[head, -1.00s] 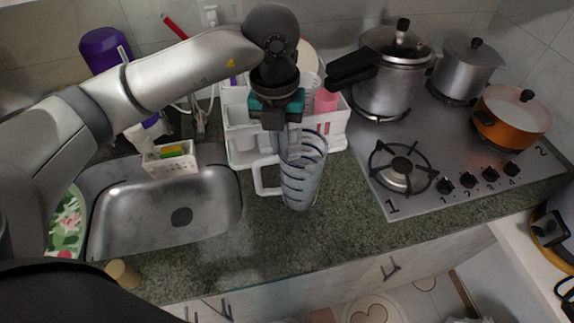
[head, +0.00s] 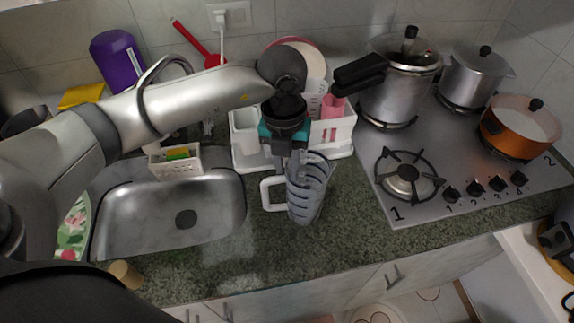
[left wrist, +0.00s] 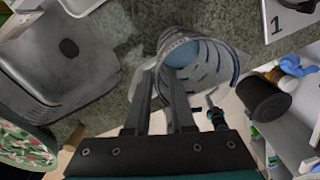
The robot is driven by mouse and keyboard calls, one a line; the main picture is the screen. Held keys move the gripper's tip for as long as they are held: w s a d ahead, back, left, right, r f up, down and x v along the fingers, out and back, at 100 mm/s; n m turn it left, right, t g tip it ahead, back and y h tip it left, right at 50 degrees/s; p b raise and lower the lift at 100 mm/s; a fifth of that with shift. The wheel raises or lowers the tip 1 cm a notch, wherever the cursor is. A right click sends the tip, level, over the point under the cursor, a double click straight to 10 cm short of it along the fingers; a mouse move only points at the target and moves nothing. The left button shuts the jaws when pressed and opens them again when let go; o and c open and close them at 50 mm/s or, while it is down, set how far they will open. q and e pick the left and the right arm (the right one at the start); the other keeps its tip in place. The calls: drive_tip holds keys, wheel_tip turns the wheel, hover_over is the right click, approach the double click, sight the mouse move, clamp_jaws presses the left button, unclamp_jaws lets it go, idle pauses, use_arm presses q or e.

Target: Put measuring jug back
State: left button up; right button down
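The clear measuring jug (head: 308,190), with dark bands and a white handle on its left, is over the counter just right of the sink. Whether its base touches the counter is hard to tell. My left gripper (head: 293,172) comes down from above at the jug's left rim, with its fingers on the jug's wall near the handle side. In the left wrist view the two fingers (left wrist: 163,95) reach to the jug (left wrist: 205,62), whose open mouth and bluish bottom show. My right gripper is out of view.
A white rack (head: 338,133) with cups stands behind the jug. The sink (head: 150,222) lies left, with a small white sponge basket (head: 176,168) at its back. The gas stove (head: 440,195) with several pots is right. Counter is clear in front of the jug.

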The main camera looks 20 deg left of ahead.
use_arm(q)
drive_tip(key=shift+o, duration=0.5)
drive_tip(key=shift+r, duration=0.2)
wheel_tip(320, 180, up, 12)
drive_tip(key=shift+a, duration=0.2)
drive_tip(key=shift+s, duration=0.15)
